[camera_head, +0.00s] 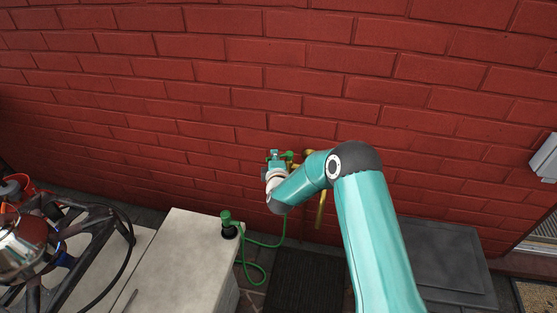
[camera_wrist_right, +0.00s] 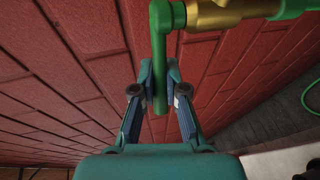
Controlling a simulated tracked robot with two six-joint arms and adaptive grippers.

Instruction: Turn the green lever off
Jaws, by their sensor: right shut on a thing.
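The green lever (camera_wrist_right: 159,35) hangs down in the right wrist view from a joint beside a brass valve body (camera_wrist_right: 214,14). My right gripper (camera_wrist_right: 160,75) is shut on the lever, with one finger on each side of it and the lever's lower end showing between them. In the head view my right gripper (camera_head: 279,160) is small, at the red brick wall, partly hidden by my own wrist. A bit of green shows beside it there. My left gripper is in neither view.
A brass pipe (camera_head: 320,210) runs down the wall behind my right arm. A green hose (camera_head: 267,244) curls beside a pale counter (camera_head: 180,260) with a green-topped fitting (camera_head: 227,218). A metal pot (camera_head: 22,248) and dark frame stand at left. A grey box (camera_head: 443,262) lies at right.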

